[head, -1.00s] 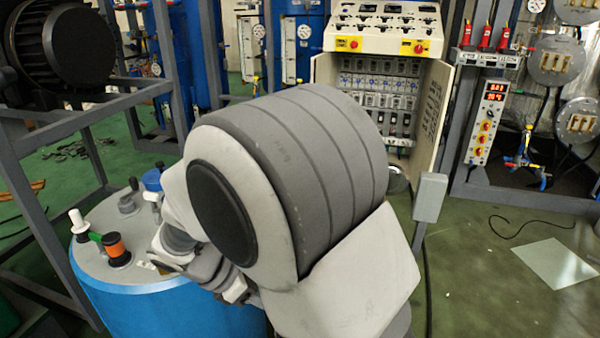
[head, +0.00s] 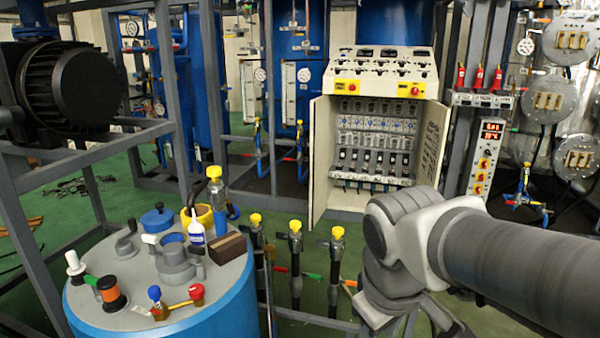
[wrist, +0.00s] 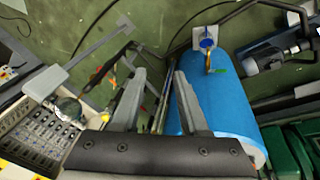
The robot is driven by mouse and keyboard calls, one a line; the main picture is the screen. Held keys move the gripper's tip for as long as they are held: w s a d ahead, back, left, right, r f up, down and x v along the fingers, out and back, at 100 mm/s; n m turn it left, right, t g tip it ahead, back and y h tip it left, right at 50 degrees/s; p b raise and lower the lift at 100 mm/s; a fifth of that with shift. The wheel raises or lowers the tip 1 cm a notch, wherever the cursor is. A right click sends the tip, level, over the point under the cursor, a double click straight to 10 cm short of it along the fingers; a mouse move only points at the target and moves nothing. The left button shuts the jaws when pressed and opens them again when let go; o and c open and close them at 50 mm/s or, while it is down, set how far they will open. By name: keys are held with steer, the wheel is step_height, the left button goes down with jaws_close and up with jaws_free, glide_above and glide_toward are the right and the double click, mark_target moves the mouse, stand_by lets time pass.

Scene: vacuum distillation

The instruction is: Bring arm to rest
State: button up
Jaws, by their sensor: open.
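My arm (head: 520,262) reaches in from the right edge in the head view, with its wrist bent downward at the right of centre. In the wrist view my gripper (wrist: 160,82) has two grey fingers standing apart with nothing between them. Its fingertips are not clear in the head view. The gripper hangs over the green floor, to the right of the blue drum (head: 225,318). The drum also shows in the wrist view (wrist: 235,105), to the right of the fingers.
Several valves and fittings sit on the drum's lid (head: 130,262). Thin black pipes with yellow caps (head: 295,240) stand between drum and arm. An open control cabinet (head: 380,110) stands behind my wrist. A grey frame with a black motor (head: 82,85) is at left.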

steer(key=s+d+r+m+t, duration=0.3)
steer(key=s+m, duration=0.1)
steer(key=m, duration=0.2)
step_height(320, 180, up, 18)
steer(key=p, duration=1.9)
steer(key=shift+r+y, duration=0.25)
steer(key=shift+y, duration=0.15)
steer(key=shift+s+a, duration=0.15)
steer(key=shift+a, duration=0.05)
